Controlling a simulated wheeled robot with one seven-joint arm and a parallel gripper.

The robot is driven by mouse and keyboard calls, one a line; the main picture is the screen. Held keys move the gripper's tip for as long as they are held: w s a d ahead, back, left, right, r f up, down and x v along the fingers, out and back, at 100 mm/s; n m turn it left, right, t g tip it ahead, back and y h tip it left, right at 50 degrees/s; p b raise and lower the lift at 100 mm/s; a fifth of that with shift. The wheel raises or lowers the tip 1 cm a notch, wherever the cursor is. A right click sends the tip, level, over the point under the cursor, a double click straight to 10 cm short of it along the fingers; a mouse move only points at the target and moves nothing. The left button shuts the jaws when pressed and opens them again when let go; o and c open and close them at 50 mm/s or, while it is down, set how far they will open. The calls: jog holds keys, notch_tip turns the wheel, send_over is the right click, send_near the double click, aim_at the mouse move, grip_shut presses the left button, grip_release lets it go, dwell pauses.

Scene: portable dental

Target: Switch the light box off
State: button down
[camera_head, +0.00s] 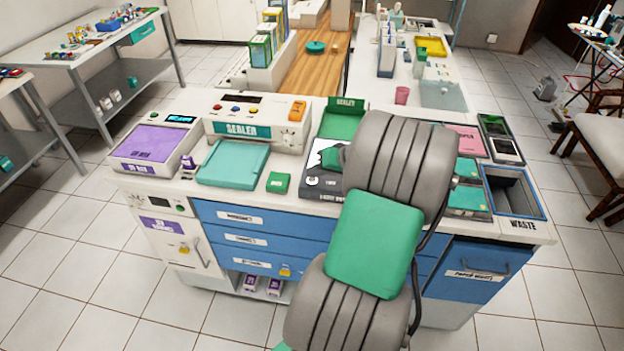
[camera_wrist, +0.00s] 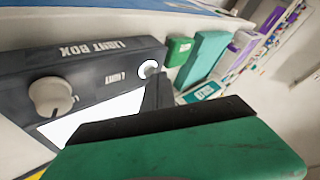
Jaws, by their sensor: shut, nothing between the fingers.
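The light box (camera_wrist: 95,62) is a dark grey unit with a white "LIGHT BOX" label, a round beige knob (camera_wrist: 50,95) and a small round button with a bright white ring (camera_wrist: 148,68). Its panel (camera_wrist: 98,118) shows bright white. In the head view the light box (camera_head: 322,182) sits on the counter, partly hidden behind my arm. My gripper (camera_wrist: 157,90) is shut and empty, its dark fingertips close to the ringed button in the wrist view. I cannot tell whether they touch it. In the head view the fingers are mostly hidden by my arm.
A green box (camera_head: 278,182) and a teal tray (camera_head: 233,162) lie left of the light box, with the sealer (camera_head: 255,125) behind. A green bin (camera_head: 342,118) stands at its back. Pouches and the waste opening (camera_head: 512,190) are to the right.

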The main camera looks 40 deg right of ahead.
aim_at(315, 180)
jog(key=shift+f, duration=0.3)
jog(key=shift+r, duration=0.1)
jog(key=shift+r+p, duration=0.3)
jog(key=shift+r, duration=0.1)
notch_tip(315, 180, up, 6)
jog(key=p, duration=0.4)
dwell(0.3)
